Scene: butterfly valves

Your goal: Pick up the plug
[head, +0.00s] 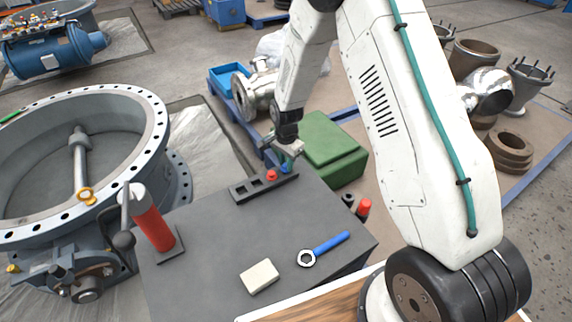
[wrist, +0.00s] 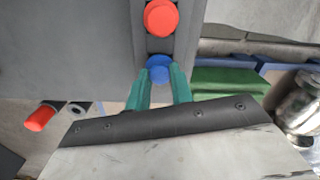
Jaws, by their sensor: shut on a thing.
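In the wrist view a blue plug (wrist: 159,66) sits between the green fingertips of my gripper (wrist: 161,82), which is shut on it. The plug is at the end of a dark rack (wrist: 183,43); whether it is seated in a hole or lifted clear, I cannot tell. A red plug (wrist: 161,17) stands in the rack beside it. In the head view the rack (head: 240,194) lies at the table's far edge with the red plug (head: 271,175) and square empty openings. My gripper (head: 291,160) is at its right end, and the blue plug is hard to make out there.
The grey table (head: 215,238) also holds a blue-handled wrench (head: 325,248), a pale block (head: 259,277) and a red cylinder (head: 152,217) on a stand. A large valve (head: 75,170) stands close on the left. A green box (head: 332,150) is behind the table.

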